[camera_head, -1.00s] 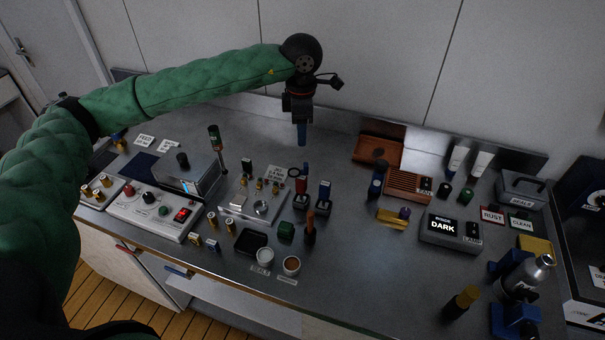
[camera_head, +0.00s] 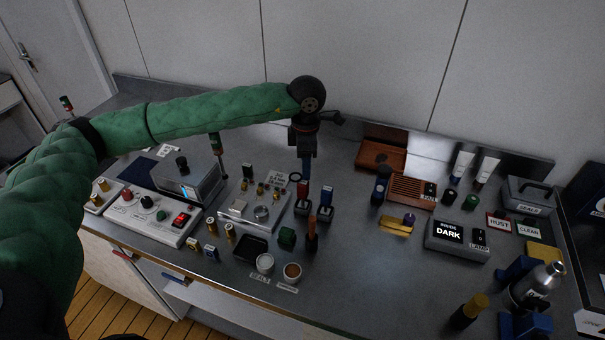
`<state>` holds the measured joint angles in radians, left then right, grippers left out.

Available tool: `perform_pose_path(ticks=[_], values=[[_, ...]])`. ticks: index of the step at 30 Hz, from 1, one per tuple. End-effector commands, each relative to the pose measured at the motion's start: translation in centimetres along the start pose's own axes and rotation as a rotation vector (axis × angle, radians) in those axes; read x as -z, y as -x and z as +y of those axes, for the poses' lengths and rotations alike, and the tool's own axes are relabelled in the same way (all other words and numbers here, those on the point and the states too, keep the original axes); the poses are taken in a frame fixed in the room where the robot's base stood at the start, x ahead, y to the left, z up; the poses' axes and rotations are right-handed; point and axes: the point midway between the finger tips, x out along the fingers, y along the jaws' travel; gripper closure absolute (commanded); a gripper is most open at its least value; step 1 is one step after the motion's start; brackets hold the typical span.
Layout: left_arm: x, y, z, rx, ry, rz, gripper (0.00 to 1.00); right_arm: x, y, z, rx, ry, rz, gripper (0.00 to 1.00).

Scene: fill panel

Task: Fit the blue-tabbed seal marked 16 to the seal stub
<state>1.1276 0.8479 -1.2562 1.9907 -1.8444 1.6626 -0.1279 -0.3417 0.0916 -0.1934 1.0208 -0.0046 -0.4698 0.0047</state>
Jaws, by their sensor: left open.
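My left gripper (camera_head: 306,178) points straight down over the middle of the bench, just behind the red and blue upright blocks. Its jaws are open, though the gap is hard to see from here. A small blue-edged piece with a pale face (camera_head: 211,252) lies at the bench's front left, beside a similar yellow-edged piece (camera_head: 193,243). It may be the blue-tabbed seal; its number is too small to read. A steel fixture (camera_head: 239,214) with brass fittings stands left of the gripper. I cannot tell which part is the seal stub. My right gripper is not in view.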

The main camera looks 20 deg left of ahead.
Motion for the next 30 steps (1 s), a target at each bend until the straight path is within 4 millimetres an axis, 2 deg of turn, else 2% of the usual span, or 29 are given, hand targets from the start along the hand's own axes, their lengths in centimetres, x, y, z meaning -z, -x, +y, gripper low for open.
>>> perform_pose_path(ticks=[4,11,14,18,30], values=[[0.0,-1.8,0.0,0.002,0.0,0.001,0.56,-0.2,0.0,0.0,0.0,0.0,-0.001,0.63],[0.0,-2.1,0.0,0.0,0.0,0.0,0.56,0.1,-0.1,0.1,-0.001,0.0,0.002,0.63],[0.0,-2.1,0.0,0.0,0.0,0.0,0.72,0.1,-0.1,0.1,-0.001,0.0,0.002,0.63],[0.0,-2.1,0.0,0.0,0.0,0.0,1.0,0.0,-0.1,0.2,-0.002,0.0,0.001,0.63],[0.0,-1.5,0.0,-0.001,0.0,0.0,1.0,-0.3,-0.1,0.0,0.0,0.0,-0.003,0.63]])
